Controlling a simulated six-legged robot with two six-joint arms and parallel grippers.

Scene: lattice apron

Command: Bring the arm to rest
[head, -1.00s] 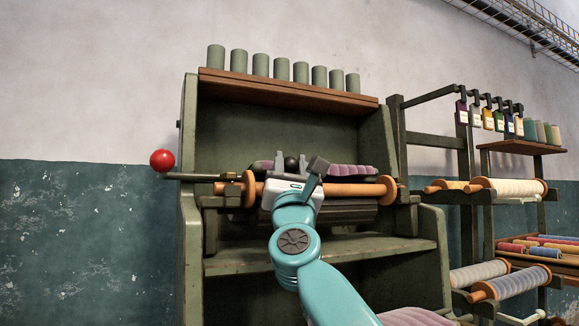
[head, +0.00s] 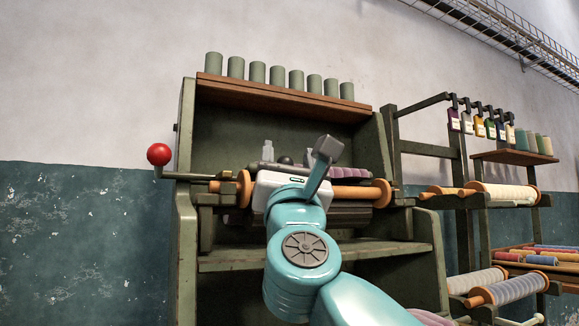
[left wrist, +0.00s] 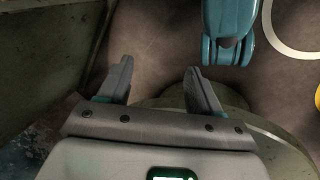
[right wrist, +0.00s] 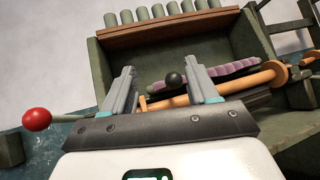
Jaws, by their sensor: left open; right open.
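My right arm (head: 305,250) reaches up in the middle of the head view, in front of the green cabinet. Its gripper (head: 290,155) is partly hidden behind its own wrist. In the right wrist view the right gripper (right wrist: 156,92) is open and empty, with its two fingers apart in front of the cabinet's roller. My left gripper (left wrist: 157,82) is open and empty in the left wrist view, above the floor and beside a dark green panel. It does not show in the head view.
The green cabinet (head: 188,260) carries an orange-ended roller (head: 380,192) and a lever with a red ball (head: 159,154). Several grey-green cylinders (head: 257,72) stand on top. A rack with yarn rolls (head: 500,194) stands at right. A purple roll (right wrist: 235,69) lies behind the right fingers.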

